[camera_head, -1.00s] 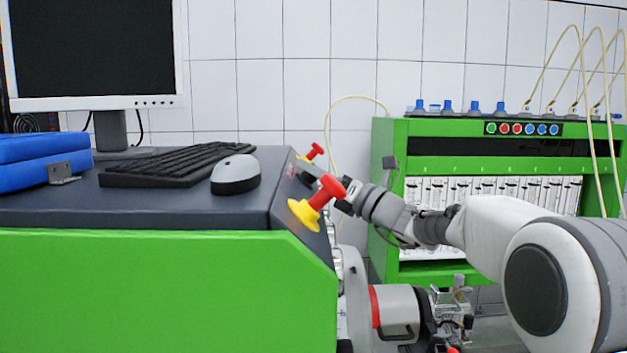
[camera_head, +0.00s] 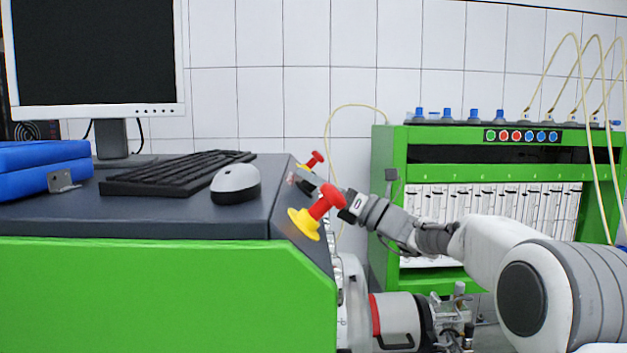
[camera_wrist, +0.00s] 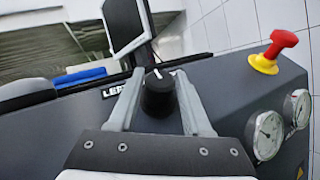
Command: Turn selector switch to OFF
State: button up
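The selector switch is a black round knob (camera_wrist: 158,98) with a white pointer line, seen in the wrist view on the dark sloped panel. The line points toward the top of the picture, slightly left. My gripper (camera_wrist: 159,82) has one finger on each side of the knob, with narrow gaps seeming to show between them. Contact is hard to judge. In the head view my gripper (camera_head: 309,179) reaches the console's sloped right edge, partly behind a red and yellow button. The knob cannot be made out there. No readable OFF mark shows.
A red and yellow emergency button (camera_wrist: 272,54) and two gauges (camera_wrist: 267,135) sit right of the knob. In the head view, a nearer red button (camera_head: 319,212) stands close to my gripper. The keyboard (camera_head: 178,172) and mouse (camera_head: 236,184) lie on the green-sided console (camera_head: 150,295).

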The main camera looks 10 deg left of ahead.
jog(key=shift+o, duration=1.2)
jog(key=shift+d, duration=0.1)
jog(key=b+v, duration=0.3)
jog(key=v, duration=1.4)
jog(key=shift+s, duration=0.15)
jog(key=shift+d+f, duration=0.1)
